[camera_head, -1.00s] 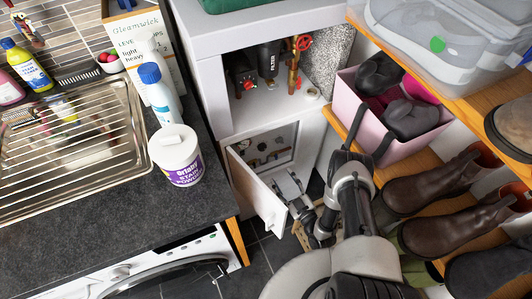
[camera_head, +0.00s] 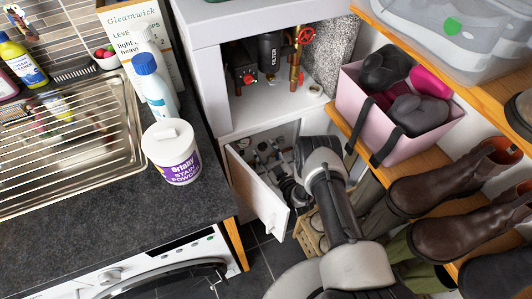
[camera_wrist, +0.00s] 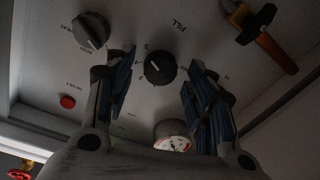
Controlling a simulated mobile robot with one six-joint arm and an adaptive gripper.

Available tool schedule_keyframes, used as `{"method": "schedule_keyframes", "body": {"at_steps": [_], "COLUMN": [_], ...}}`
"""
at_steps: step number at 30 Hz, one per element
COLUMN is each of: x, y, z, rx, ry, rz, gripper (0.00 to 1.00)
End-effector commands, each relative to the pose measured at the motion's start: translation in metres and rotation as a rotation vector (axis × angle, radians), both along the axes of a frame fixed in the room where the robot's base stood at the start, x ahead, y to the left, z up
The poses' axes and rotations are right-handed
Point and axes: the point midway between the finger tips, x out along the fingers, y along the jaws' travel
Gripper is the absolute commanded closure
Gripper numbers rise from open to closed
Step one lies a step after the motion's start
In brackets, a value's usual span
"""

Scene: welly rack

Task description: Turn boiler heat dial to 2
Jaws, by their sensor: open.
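In the wrist view, a small black round dial (camera_wrist: 160,69) with numbers around it sits on the pale boiler panel (camera_wrist: 135,20). Its pointer mark is too dim to read surely. My gripper (camera_wrist: 163,78) is open, with one blue-padded finger on each side of this dial. I cannot tell whether either finger touches it. A larger grey knob (camera_wrist: 91,31) is at the upper left of the panel. In the head view, my gripper reaches into the low white cupboard and is partly hidden by my arm and the open door (camera_head: 258,193).
A red button (camera_wrist: 67,101), a round gauge (camera_wrist: 173,133) and an orange-and-black fill valve (camera_wrist: 256,22) share the panel. In the head view, the worktop (camera_head: 110,222) is at the left. A pink box (camera_head: 414,146) and boots (camera_head: 430,186) on shelves crowd the right.

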Motion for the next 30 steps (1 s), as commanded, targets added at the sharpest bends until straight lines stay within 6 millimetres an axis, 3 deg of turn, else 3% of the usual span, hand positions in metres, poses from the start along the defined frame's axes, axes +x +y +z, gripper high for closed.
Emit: {"method": "schedule_keyframes", "body": {"at_steps": [4, 24, 30], "x": [-0.0001, -0.0004, -0.0005], "y": [-0.0001, -0.0003, -0.0004], "z": [0.0002, -0.0001, 0.0], "rx": [0.0, 0.0, -0.011], "ry": [0.0, 0.0, -0.005], "rz": [0.0, 0.0, 0.0], "gripper": [0.5, 0.94, 0.94]}}
